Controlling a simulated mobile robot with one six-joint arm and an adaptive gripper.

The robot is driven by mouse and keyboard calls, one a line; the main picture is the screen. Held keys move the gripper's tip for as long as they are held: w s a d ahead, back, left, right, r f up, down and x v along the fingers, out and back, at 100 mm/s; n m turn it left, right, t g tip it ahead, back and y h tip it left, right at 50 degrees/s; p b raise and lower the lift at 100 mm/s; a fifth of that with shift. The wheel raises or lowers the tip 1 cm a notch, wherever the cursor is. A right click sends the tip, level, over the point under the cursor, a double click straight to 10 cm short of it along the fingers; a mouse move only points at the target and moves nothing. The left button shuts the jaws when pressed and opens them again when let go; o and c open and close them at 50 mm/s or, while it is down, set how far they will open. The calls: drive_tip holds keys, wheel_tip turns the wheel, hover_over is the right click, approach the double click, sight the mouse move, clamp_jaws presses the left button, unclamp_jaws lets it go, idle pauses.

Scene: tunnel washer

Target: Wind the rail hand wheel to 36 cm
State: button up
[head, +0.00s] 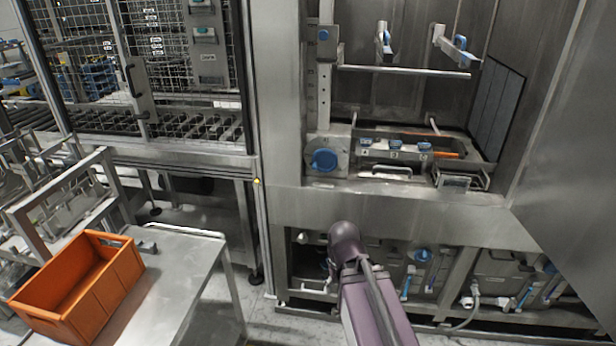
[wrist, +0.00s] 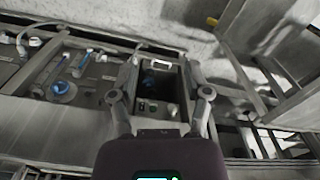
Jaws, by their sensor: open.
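The rail hand wheel, which looks like the blue round wheel (head: 323,160), sits on a grey plate at the lower left of the steel washer bay. Above it stands an upright post with scale marks (head: 325,95), too small to read. My gripper does not show in the head view; only my purple arm does, below the bay. The hand wheel is not recognisable in the wrist view.
Blue-handled nozzles (head: 460,42) hang at the back. A tray with several blue items (head: 395,146) lies right of the wheel. An orange crate (head: 85,285) stands on a steel table (head: 185,270) at lower left.

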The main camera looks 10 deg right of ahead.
drive_tip(key=shift+w, duration=0.45)
drive_tip(key=w+a+r+m+t+y+b, duration=0.25)
drive_tip(key=w+a+t, duration=0.25)
drive_tip(key=w, duration=0.7)
drive_tip(key=w+a+r+m+t+y+b, duration=0.15)
drive_tip(key=w+a+t+y+b, duration=0.3)
drive_tip(key=w, duration=0.75)
drive_tip(key=w+r+m+t+h+b, duration=0.2)
drive_tip(key=w+r+m+t+h, duration=0.25)
drive_tip(key=w+m+t, duration=0.5)
drive_tip(key=w+d+f+m+g+h+b, duration=0.1)
drive_tip(key=w+d+m+h+b, duration=0.1)
drive_tip(key=w+d+m+h, duration=0.4)
drive_tip(key=shift+d+m+g+h, duration=0.4)
drive_tip(key=shift+d+m+h, duration=0.65)
drive_tip(key=shift+m, duration=0.1)
drive_tip(key=shift+w, duration=0.3)
